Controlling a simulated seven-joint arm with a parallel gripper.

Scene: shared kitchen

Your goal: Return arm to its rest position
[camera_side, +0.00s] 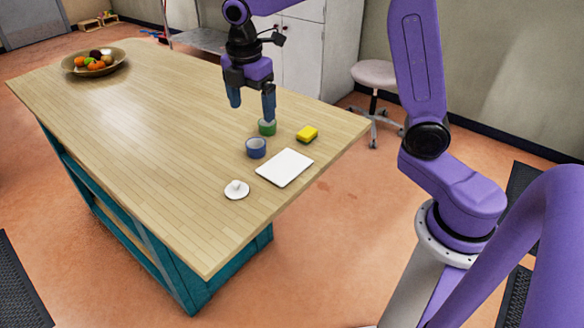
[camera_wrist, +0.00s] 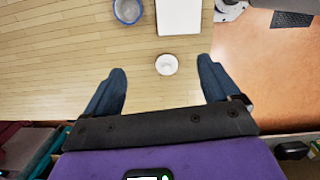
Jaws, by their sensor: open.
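My gripper (camera_side: 252,110) is open and empty, pointing down, held above the wooden table (camera_side: 150,110). In the wrist view its two dark blue fingers (camera_wrist: 162,70) are spread wide. A small round white lid with a knob (camera_side: 236,190) lies on the table near its front edge. In the wrist view this lid (camera_wrist: 166,64) appears between the fingertips, well below them. A green round object (camera_side: 267,127) is partly hidden behind a finger.
A bowl of fruit (camera_side: 94,65) stands at the table's far left end. A stool (camera_side: 376,75) and white cabinets (camera_side: 308,45) are beyond the table. The middle of the tabletop is clear, and the table's right edge lies close to the board.

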